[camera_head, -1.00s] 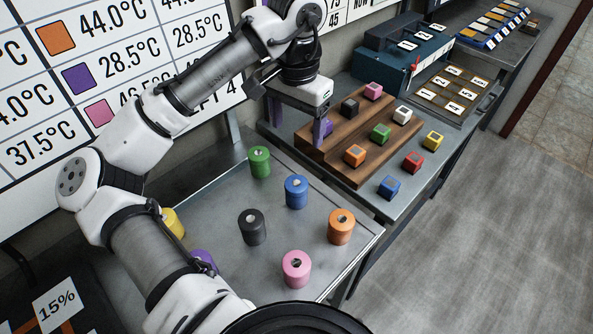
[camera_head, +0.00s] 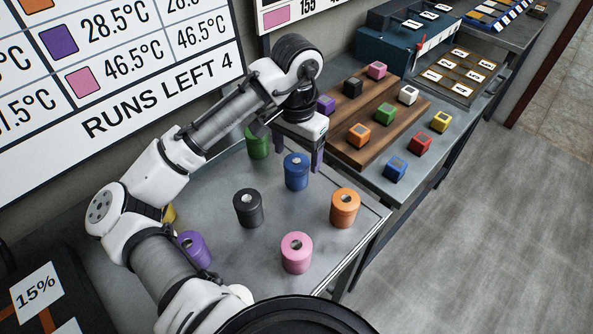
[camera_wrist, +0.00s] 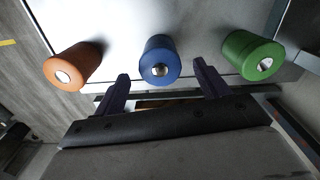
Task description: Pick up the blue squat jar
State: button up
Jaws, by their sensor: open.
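The blue squat jar (camera_head: 296,172) stands upright on the grey metal table, between the green jar and the orange jar. It also shows in the wrist view (camera_wrist: 159,58), roughly centred between my fingers and beyond their tips. My gripper (camera_head: 297,148) is open and empty, over the back edge of the table. In the head view its fingers appear to either side of the blue jar's upper part, but the wrist view shows the jar still clear of them. In the wrist view the open fingers of my gripper (camera_wrist: 163,85) point towards the jar without touching it.
A green jar (camera_head: 258,145), black jar (camera_head: 248,208), orange jar (camera_head: 344,207), pink jar (camera_head: 297,253) and purple jar (camera_head: 193,248) stand around it. A yellow jar (camera_head: 169,213) is partly hidden by my arm. A wooden stepped rack (camera_head: 350,140) with coloured cubes is at the right.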

aim_at(296, 161)
notch_tip(296, 161, down, 5)
jog(key=shift+f+p, duration=0.1)
jog(key=shift+p, duration=0.3)
jog(key=c, duration=1.1)
jog(key=shift+c, duration=0.2)
notch_tip(296, 161, up, 20)
